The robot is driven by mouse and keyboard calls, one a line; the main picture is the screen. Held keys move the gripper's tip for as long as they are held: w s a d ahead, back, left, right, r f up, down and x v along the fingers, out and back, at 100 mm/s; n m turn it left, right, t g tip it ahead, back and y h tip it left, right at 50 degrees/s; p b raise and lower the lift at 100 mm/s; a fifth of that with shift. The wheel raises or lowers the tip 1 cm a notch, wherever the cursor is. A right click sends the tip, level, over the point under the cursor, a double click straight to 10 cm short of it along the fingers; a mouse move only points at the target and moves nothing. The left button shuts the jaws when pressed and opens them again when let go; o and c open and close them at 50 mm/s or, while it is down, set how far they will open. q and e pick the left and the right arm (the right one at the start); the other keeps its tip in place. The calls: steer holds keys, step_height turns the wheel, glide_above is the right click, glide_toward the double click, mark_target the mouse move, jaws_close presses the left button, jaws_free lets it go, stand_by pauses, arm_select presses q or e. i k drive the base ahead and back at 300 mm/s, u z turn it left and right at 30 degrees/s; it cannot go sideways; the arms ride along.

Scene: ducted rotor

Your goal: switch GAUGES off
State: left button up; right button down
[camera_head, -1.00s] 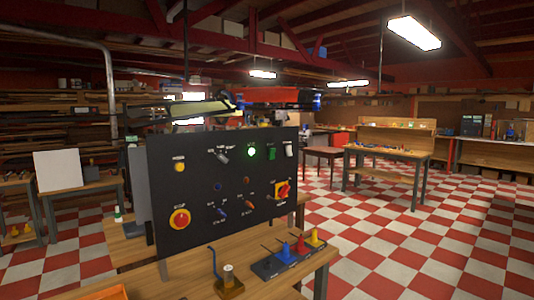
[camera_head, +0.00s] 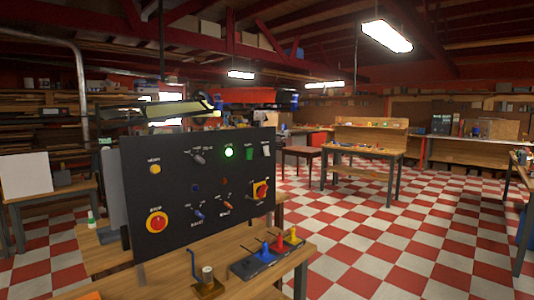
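A dark upright control panel (camera_head: 180,185) stands on a wooden bench. It carries a red stop button on yellow (camera_head: 157,222), a yellow button or lamp (camera_head: 155,169), a lit green lamp (camera_head: 229,152), a green switch (camera_head: 249,153) and a pale rocker switch (camera_head: 266,149). A grey selector (camera_head: 199,156), a blue-tipped toggle (camera_head: 199,214), an orange-tipped toggle (camera_head: 227,208) and a red-and-yellow rotary switch (camera_head: 260,190) are also on it. The labels are too small to tell which control is GAUGES. Neither of my grippers is in view.
A workbench (camera_head: 365,153) stands farther back. The checkered floor (camera_head: 400,235) to the right is largely open.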

mark_target(266, 149)
steer(key=z, duration=1.05)
steer(key=i, duration=2.4)
steer(key=u, duration=3)
